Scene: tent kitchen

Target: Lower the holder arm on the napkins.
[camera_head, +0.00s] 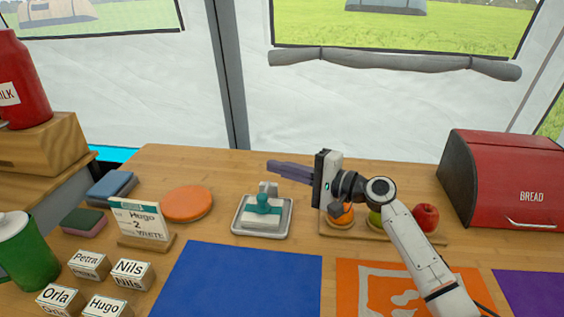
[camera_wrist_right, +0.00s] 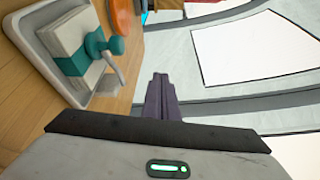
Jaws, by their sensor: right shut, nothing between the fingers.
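The napkin holder (camera_head: 237,228) is a light grey tray on the wooden counter, with a stack of white napkins (camera_head: 273,222) in it. The teal holder arm (camera_head: 263,205) with its round knob lies across the stack and appears to rest on it. The right wrist view shows the teal arm (camera_wrist_right: 75,65) across the napkins (camera_wrist_right: 70,32), with a thin metal rod by the knob. My right gripper (camera_head: 272,166) has purple fingers, shut and empty, above and behind the holder, apart from it. It also shows in the wrist view (camera_wrist_right: 160,80). My left gripper is out of view.
Right of the holder, a board (camera_head: 437,240) carries fruit, including a red apple (camera_head: 426,217), under my right arm. An orange disc (camera_head: 187,204) and a sign (camera_head: 140,220) stand left. A blue mat (camera_head: 245,280) lies in front. A red bread box (camera_head: 500,175) stands right.

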